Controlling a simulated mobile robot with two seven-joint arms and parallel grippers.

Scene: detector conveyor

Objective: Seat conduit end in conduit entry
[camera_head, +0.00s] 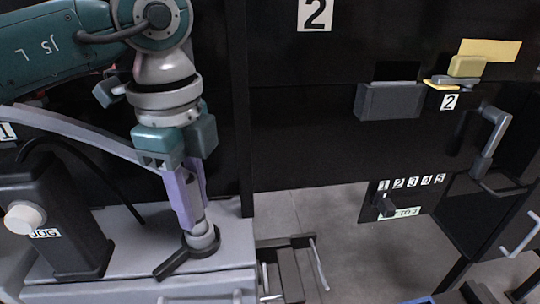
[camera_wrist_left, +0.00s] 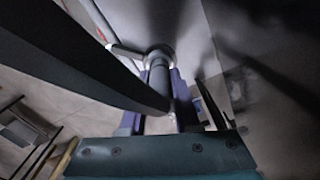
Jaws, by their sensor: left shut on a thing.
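The conduit (camera_head: 85,124) is a thick grey tube that arches in from the left edge to my left gripper (camera_head: 198,220). In the left wrist view the conduit (camera_wrist_left: 85,62) crosses from upper left towards the fingers. My left gripper (camera_wrist_left: 159,84) points down, its purple fingers shut around the conduit's end part (camera_wrist_left: 156,88). Right at the fingertips is a round grey collar (camera_head: 203,241) with a dark lever, on the grey bench top; it looks like the conduit entry. The collar also shows in the left wrist view (camera_wrist_left: 158,53). I cannot tell how deep the end sits. My right gripper is not in view.
A dark post with a white knob, marked JOG (camera_head: 62,225), stands left on the bench (camera_head: 130,232). A black panel rises behind. At right are a grey bin (camera_head: 390,101), a crank handle (camera_head: 490,140) and a numbered selector plate (camera_head: 405,205). Floor shows between.

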